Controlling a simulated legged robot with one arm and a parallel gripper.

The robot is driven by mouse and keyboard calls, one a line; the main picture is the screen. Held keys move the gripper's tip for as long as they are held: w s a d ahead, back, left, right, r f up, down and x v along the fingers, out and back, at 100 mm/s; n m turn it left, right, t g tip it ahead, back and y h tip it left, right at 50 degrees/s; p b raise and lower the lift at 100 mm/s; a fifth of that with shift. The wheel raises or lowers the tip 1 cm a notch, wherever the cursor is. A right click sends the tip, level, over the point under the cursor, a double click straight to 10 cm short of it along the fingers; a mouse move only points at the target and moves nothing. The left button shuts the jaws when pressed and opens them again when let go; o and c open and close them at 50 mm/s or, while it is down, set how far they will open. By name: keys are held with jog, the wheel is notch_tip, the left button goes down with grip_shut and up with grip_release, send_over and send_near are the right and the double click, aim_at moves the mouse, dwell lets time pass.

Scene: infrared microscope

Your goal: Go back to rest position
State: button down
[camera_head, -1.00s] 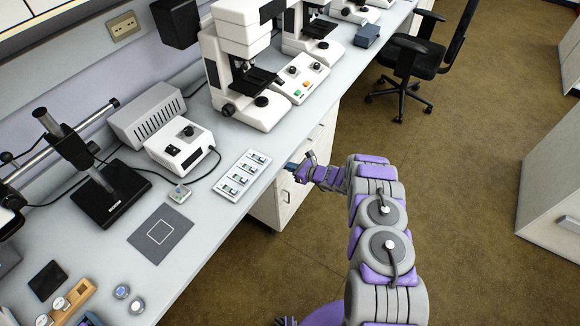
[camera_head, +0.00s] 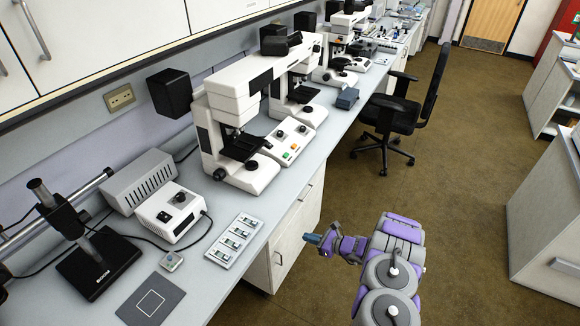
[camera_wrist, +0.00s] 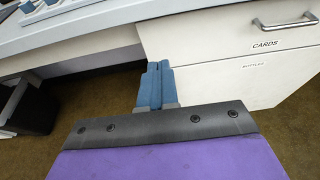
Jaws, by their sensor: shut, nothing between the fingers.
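My gripper (camera_head: 314,239) is at the end of my purple and grey arm, over the floor just off the front edge of the bench. In the wrist view its blue fingers (camera_wrist: 156,86) are together, with nothing between them. They point towards the white drawer cabinet under the bench. The gripper appears clear of the bench and the cabinet.
The bench (camera_head: 215,272) carries a white slide tray (camera_head: 233,241), a white control box (camera_head: 170,213) and a microscope (camera_head: 232,130). Under it is a white cabinet with a drawer (camera_wrist: 225,38) labelled CARDS. A black chair (camera_head: 395,115) stands further along. Open brown floor (camera_head: 455,180) lies to the right.

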jog(key=s+a+r+n+g+y, duration=0.1)
jog(key=s+a+r+n+g, duration=0.2)
jog(key=r, duration=0.5)
jog(key=a+r+n+g+y, duration=0.1)
jog(key=a+r+n, duration=0.4)
jog(key=r, duration=0.4)
jog(key=s+a+r+n+g+h, duration=0.1)
jog(key=s+a+r+n+g, duration=0.2)
jog(key=s+r, duration=0.35)
jog(key=s+a+r+n+g+h, duration=0.1)
jog(key=s+a+r+n+g, duration=0.2)
jog(key=s+r, duration=0.35)
jog(key=s+d+r+n+g+h, duration=0.1)
jog(key=s+r+n+h, duration=0.25)
jog(key=s, duration=0.45)
jog(key=s+d+r+n+g+h, duration=0.1)
jog(key=s+r+n+h, duration=0.2)
jog(key=s, duration=0.5)
jog(key=s+d+r+n+t+h, duration=0.1)
jog(key=s+d+r+n+h, duration=0.1)
jog(key=s+d, duration=0.4)
jog(key=s+d+r+n+t+h, duration=0.1)
jog(key=s+d+n+h, duration=0.1)
jog(key=s+d, duration=0.4)
jog(key=shift+s+d+r+h, duration=0.4)
jog(key=shift+s+h, duration=0.35)
jog(key=shift+s, duration=1.2)
jog(key=shift+n, duration=0.25)
